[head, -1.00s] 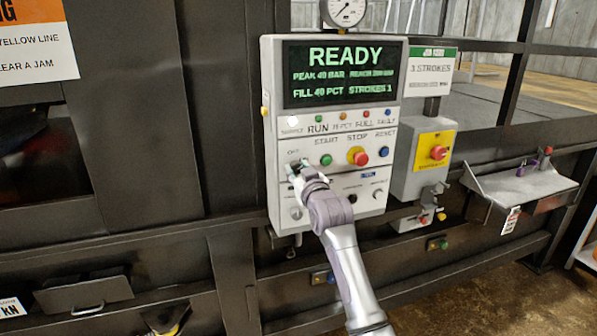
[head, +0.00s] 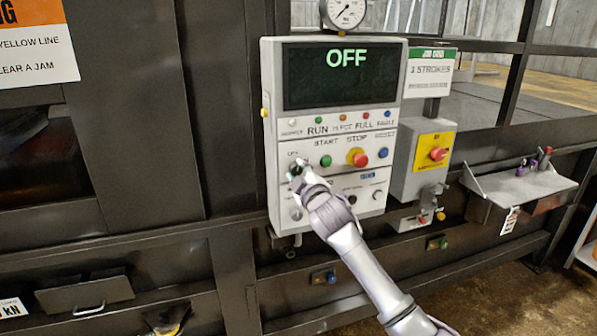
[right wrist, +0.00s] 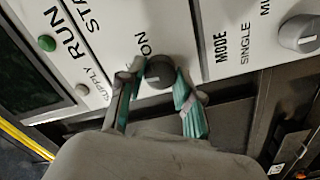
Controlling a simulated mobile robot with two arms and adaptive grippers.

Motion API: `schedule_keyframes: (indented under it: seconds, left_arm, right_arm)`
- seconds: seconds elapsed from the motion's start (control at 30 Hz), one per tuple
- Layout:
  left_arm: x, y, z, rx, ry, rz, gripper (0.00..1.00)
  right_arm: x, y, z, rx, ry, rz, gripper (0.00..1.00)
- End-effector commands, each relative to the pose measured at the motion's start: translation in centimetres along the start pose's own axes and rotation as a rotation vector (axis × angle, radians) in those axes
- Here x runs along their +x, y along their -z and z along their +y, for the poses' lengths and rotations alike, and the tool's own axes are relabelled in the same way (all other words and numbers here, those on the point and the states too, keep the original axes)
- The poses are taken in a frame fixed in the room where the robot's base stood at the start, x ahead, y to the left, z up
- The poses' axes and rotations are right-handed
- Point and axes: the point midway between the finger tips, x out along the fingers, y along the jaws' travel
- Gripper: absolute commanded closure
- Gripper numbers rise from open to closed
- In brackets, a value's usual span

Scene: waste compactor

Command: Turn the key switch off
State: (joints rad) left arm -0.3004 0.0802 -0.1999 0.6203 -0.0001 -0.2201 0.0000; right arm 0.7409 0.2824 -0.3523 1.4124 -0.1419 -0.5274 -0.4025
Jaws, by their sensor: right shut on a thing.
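The key switch (right wrist: 159,72) is a dark round knob on the white control panel (head: 272,215). In the right wrist view it sits between the two teal-padded fingertips of my right gripper (right wrist: 157,88), which is shut on it. The word "ON" is printed beside it. In the head view my right gripper (head: 297,172) covers most of the switch at the panel's left side. The panel's screen (head: 345,75) reads "OFF". My left gripper is not in view.
A green start button (head: 326,161), a red stop button on yellow (head: 358,157) and a blue reset button (head: 383,153) are close to the right of the gripper. A grey box with a red emergency button (head: 438,154) stands farther right. A small shelf (head: 520,182) juts out beyond it.

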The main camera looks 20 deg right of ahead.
Motion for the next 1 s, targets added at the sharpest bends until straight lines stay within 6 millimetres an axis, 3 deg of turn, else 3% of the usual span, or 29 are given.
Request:
schedule_keyframes:
  seconds: [0.3,0.87,0.9,1.0]
  left_arm:
    - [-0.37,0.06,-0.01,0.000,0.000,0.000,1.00]
    - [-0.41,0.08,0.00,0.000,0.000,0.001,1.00]
    - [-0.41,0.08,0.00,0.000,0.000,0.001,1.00]
    - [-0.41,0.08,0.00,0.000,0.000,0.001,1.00]
  right_arm:
    - [0.00,0.10,0.04,-0.127,-0.001,0.006,1.00]
    - [0.00,0.09,0.00,-0.152,-0.001,0.006,1.00]
    - [0.00,0.09,0.00,-0.152,-0.001,0.006,0.59]
    - [0.00,0.08,0.00,-0.152,-0.001,0.006,0.42]
